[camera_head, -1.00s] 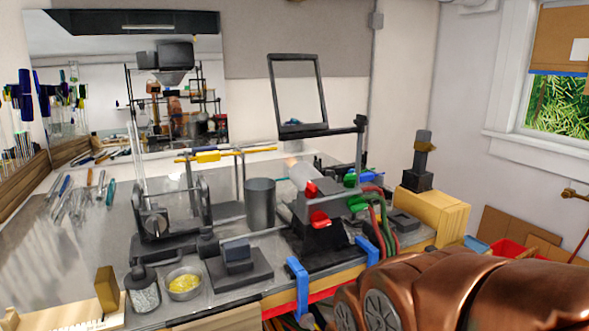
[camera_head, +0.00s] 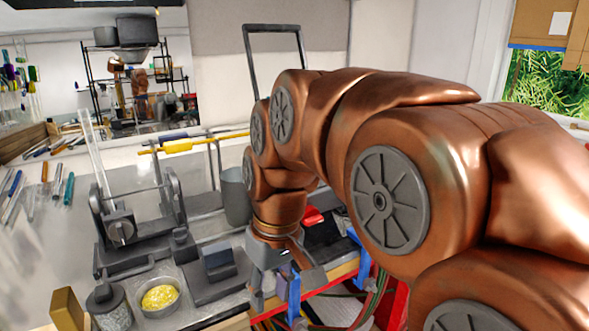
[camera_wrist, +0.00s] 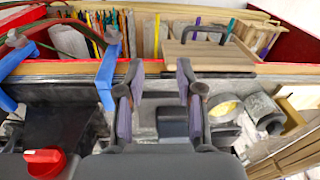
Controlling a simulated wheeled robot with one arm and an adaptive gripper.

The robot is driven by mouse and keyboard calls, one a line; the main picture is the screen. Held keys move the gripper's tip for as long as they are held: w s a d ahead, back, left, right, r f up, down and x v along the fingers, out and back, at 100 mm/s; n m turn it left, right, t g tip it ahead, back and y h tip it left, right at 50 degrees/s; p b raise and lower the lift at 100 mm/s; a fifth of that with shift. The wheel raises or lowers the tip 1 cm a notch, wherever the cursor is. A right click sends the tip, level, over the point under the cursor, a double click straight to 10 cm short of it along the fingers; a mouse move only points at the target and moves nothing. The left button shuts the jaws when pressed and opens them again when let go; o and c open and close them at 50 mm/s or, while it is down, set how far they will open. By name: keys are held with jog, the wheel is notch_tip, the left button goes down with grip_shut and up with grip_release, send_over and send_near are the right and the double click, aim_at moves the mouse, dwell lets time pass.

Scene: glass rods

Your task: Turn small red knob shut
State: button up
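A red knob (camera_wrist: 43,162) shows at the lower left of the wrist view, on a dark fixture (camera_wrist: 60,118). In the head view a red part (camera_head: 313,215) shows just right of my wrist, partly hidden by my arm. I cannot tell if it is that same knob. My gripper (camera_wrist: 158,78) is open and empty, with its two fingers spread apart. In the head view my gripper (camera_head: 273,288) points down near the bench's front edge. In the wrist view the knob lies left of the fingers, and nothing touches it.
Blue clamps (camera_wrist: 107,75) stand along the bench edge. A dark block (camera_wrist: 173,122) shows beyond the fingers, and a bowl of yellow material (camera_head: 159,296) sits left of my gripper. A grey cylinder (camera_head: 236,200) and a metal stand (camera_head: 125,228) are behind it.

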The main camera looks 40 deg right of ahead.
jog(key=w+d+r+t, duration=0.2)
jog(key=w+d+r, duration=0.2)
jog(key=d+r, duration=0.45)
jog(key=w+d+r+t, duration=0.25)
jog(key=d+r, duration=0.35)
jog(key=r, duration=0.6)
jog(key=shift+n+g+h, duration=0.25)
jog(key=shift+n+h, duration=0.15)
jog(key=shift+w+a+p+x, duration=0.15)
jog(key=shift+p+x, duration=0.4)
jog(key=shift+x, duration=1.5)
jog(key=shift+w+a+p+x, duration=0.15)
jog(key=shift+p+x, duration=0.4)
jog(key=shift+x, duration=1.45)
jog(key=shift+d+r, duration=0.1)
jog(key=shift+r, duration=0.05)
grip_shut()
